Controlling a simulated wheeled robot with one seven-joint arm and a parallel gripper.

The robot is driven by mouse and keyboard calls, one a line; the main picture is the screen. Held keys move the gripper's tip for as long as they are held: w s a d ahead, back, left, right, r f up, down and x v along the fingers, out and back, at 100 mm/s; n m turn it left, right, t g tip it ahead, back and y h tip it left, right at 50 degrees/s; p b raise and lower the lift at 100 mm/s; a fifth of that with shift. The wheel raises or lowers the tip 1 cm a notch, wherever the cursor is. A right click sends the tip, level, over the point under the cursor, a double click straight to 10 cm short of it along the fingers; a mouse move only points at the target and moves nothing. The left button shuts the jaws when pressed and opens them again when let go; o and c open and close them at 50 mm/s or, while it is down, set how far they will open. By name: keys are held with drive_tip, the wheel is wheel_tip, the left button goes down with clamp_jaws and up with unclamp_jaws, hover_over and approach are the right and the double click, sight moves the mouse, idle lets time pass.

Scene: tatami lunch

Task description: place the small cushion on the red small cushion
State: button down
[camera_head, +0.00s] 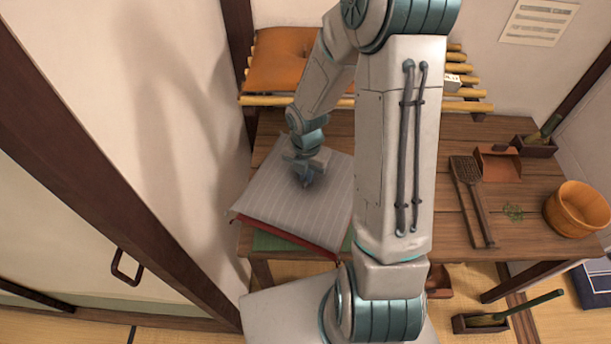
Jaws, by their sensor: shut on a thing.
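The small cushion is grey with pale stripes (270,200) and lies over the left end of the wooden table. The red small cushion (292,239) shows only as a thin edge beneath the grey one; the rest of it is hidden. The grey cushion looks stacked over it, but I cannot tell if the two fully touch. My gripper (306,181) points down at the middle of the grey cushion and is shut on its cloth. Its fingertips are small and dark in the view.
A green flat thing (268,243) shows under the stack. An orange cushion (282,62) lies on a bamboo rack behind. A slotted wooden tool (469,182), a dustpan (498,163) and a wooden tub (577,208) stand on the right. A wall and sliding door (110,200) are close on the left.

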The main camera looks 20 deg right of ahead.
drive_tip(key=shift+f, duration=0.1)
drive_tip(key=c, duration=1.6)
unclamp_jaws()
drive_tip(key=shift+o, duration=0.2)
wheel_tip(320, 180, up, 12)
drive_tip(key=s+r+m+t, duration=0.2)
drive_tip(key=s+r+m, duration=0.4)
drive_tip(key=m, duration=0.8)
drive_tip(key=s+r+m+t, duration=0.1)
drive_tip(key=s+r+m, duration=0.6)
drive_tip(key=m, duration=0.6)
drive_tip(key=shift+s+r+m+t+p, duration=0.3)
drive_tip(key=shift+s+m+t, duration=0.1)
drive_tip(key=shift+s, duration=0.35)
